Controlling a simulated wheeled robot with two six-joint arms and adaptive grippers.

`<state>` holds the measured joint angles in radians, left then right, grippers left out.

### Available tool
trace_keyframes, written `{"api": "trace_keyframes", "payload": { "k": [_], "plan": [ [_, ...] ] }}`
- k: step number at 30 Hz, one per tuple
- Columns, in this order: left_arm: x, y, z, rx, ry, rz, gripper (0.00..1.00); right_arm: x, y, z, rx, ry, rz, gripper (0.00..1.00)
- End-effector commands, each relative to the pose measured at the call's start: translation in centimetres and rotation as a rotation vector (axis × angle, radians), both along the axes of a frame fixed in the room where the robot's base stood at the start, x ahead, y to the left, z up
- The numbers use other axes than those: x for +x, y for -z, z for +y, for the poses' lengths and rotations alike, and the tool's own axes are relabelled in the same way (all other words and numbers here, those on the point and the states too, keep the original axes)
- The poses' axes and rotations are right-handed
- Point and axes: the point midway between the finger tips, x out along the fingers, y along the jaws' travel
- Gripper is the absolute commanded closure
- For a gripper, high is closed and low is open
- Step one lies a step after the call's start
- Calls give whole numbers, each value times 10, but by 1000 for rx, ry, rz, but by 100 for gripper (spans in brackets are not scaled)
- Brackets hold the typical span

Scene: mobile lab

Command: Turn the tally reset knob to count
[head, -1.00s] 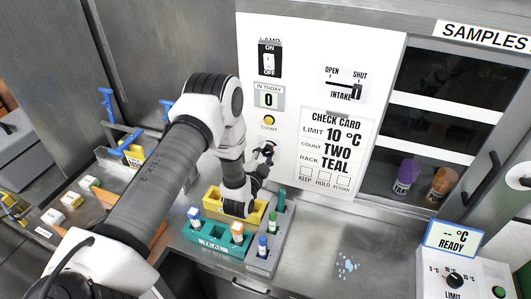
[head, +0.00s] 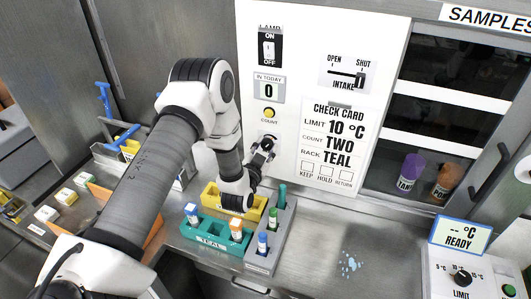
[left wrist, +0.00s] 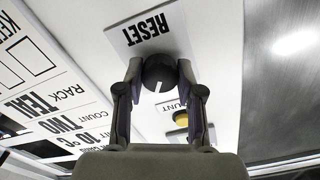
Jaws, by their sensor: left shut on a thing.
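The tally reset knob (left wrist: 160,74) is round and black with a white pointer line, on the white wall panel. In the left wrist view a RESET label (left wrist: 147,27) sits upside down above it, and the line points down, away from that label. My left gripper (left wrist: 159,80) has a finger on each side of the knob and is shut on it. In the head view the gripper (head: 264,147) meets the panel below the yellow COUNT button (head: 269,113) and hides the knob. My right gripper is not in view.
A teal rack (head: 212,241), a yellow rack (head: 212,192) and a grey holder (head: 262,262) with vials stand below my left arm. A check card (head: 333,145) is right of the gripper. The counter has a small spill (head: 349,262); a READY unit (head: 465,278) stands at the right.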

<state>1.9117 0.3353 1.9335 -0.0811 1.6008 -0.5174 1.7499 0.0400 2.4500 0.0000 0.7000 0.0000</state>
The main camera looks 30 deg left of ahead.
Motion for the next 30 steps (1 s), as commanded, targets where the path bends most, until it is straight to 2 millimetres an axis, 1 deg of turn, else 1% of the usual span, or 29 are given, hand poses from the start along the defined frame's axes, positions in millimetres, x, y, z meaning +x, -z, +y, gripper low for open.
{"api": "trace_keyframes", "payload": {
  "k": [1, 17, 30],
  "plan": [
    [0, 4, 0, -42, -1, -13, 98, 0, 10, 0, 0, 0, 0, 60],
    [0, 5, 0, -532, 1, -131, 98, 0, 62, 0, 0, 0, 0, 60],
    [1, 4, 0, -938, 2, -229, 98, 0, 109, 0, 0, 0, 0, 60]
  ]
}}
